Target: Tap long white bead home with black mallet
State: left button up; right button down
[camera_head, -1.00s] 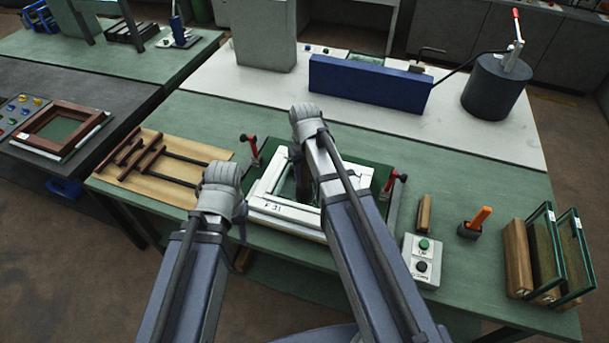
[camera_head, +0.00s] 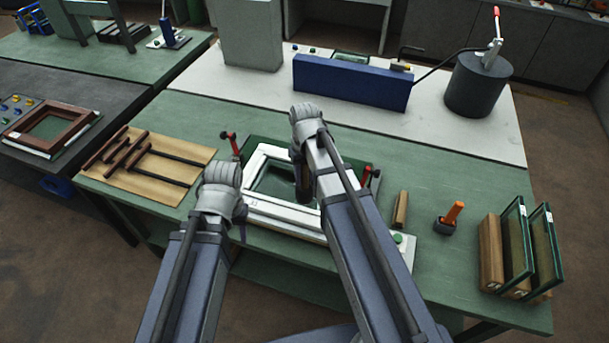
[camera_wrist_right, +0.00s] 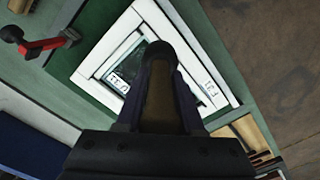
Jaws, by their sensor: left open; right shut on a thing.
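A white frame (camera_head: 283,212) lies on the green fixture near the front of the bench. In the right wrist view the frame (camera_wrist_right: 225,75) shows white strips around a dark, glassy opening (camera_wrist_right: 128,68); I cannot single out the long bead. My right gripper (camera_wrist_right: 160,62) is shut on a dark brown thing (camera_wrist_right: 159,100), apparently the mallet, in front of the frame's opening. Its lower end (camera_head: 303,188) shows over the opening; contact cannot be told. My left gripper (camera_head: 241,228) is open, beside the frame's left front corner, mostly hidden by its wrist.
Red-handled clamps (camera_head: 228,143) flank the frame. Several mallets (camera_head: 165,160) lie on a tan board (camera_head: 112,182) at left. A wooden block (camera_head: 401,208), an orange-handled tool (camera_head: 453,214) and a rack of green-edged panes (camera_head: 515,250) stand at right.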

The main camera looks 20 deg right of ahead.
aim_at(304, 187)
jog(key=shift+w+a+f+b, duration=0.1)
jog(key=shift+a+f+b, duration=0.1)
jog(key=shift+f+b, duration=0.15)
notch_tip(304, 187, down, 2)
jog(key=shift+d+b, duration=0.15)
jog(key=shift+b, duration=0.9)
jog(key=shift+f+b, duration=0.55)
jog(key=shift+f, duration=0.1)
jog(key=shift+f+b, duration=1.1)
jog(key=shift+b, duration=0.05)
jog(key=shift+r, duration=0.1)
notch_tip(304, 187, up, 5)
jog(key=p, duration=0.5)
jog(key=shift+r, duration=0.1)
